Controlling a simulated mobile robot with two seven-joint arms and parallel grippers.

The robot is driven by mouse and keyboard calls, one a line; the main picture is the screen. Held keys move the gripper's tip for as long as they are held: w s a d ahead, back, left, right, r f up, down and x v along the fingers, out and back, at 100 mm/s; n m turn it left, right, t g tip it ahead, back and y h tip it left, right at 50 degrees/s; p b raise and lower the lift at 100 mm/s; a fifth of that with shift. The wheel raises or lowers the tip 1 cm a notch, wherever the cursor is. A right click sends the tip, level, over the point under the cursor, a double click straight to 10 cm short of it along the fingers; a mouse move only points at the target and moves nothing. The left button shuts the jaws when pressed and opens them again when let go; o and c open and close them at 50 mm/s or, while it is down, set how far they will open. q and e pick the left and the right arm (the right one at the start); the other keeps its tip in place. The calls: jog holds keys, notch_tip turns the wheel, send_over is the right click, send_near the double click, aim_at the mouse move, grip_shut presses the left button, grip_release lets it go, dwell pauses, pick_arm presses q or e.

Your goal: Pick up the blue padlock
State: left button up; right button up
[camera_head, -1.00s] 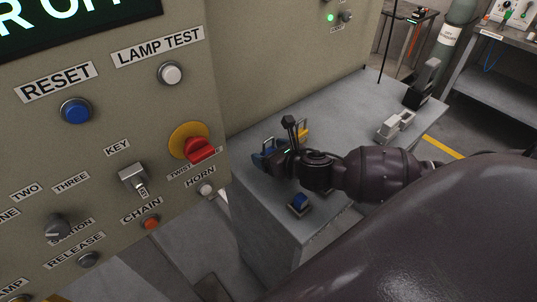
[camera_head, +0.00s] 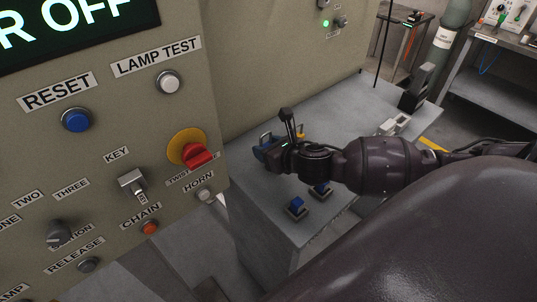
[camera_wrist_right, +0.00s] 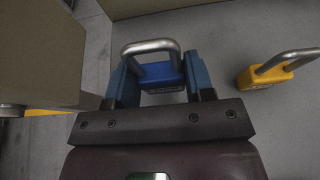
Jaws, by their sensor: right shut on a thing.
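The blue padlock (camera_wrist_right: 160,77) with its silver shackle is between the two blue fingertips of my right gripper (camera_wrist_right: 158,84) in the right wrist view. The fingers press on both sides of its body, and the shackle points away from the wrist. In the head view my right gripper (camera_head: 266,151) is at the far left part of the grey cabinet top, with the padlock's shackle showing above the fingers. Whether the padlock touches the surface I cannot tell. My left gripper is not in view.
A yellow padlock (camera_wrist_right: 258,79) lies right of the gripper. Two small blue items (camera_head: 297,205) (camera_head: 320,189) sit near the front edge of the grey cabinet (camera_head: 255,205). The control panel (camera_head: 110,150) stands close on the left. Grey blocks (camera_head: 394,124) are farther back.

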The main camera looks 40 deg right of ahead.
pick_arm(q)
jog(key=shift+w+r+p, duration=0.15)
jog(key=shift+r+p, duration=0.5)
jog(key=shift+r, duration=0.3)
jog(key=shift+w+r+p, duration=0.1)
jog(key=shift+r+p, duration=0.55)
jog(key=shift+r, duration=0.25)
pick_arm(e)
notch_tip(320, 180, up, 16)
jog(key=shift+r, duration=0.2)
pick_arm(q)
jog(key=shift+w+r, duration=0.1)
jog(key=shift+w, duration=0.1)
pick_arm(e)
jog(key=shift+f, duration=0.1)
